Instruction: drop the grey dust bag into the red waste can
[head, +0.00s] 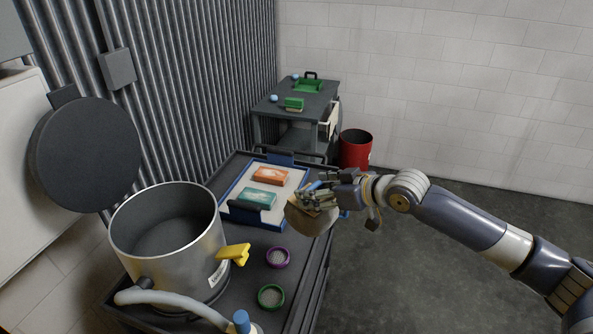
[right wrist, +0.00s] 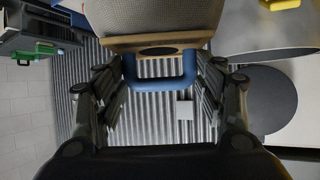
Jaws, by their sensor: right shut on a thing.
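The grey dust bag (head: 308,222) hangs below my right gripper (head: 322,192), over the right edge of the cart. In the right wrist view the bag (right wrist: 150,17) fills the top, with a tan collar (right wrist: 122,47) and a blue handle (right wrist: 160,84). My right gripper (right wrist: 158,80) is shut on the bag, its fingers on either side of the handle. The red waste can (head: 356,150) stands on the floor beyond the gripper, by the far cart. Its inside is mostly hidden. My left gripper is not in view.
The near cart holds a large metal pot (head: 168,235), a yellow clip or lever (head: 236,254), a purple ring (head: 278,258), a green ring (head: 271,296) and a blue-edged tray (head: 293,182) with two boxes. A grey cart (head: 300,103) stands behind. Floor on the right is clear.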

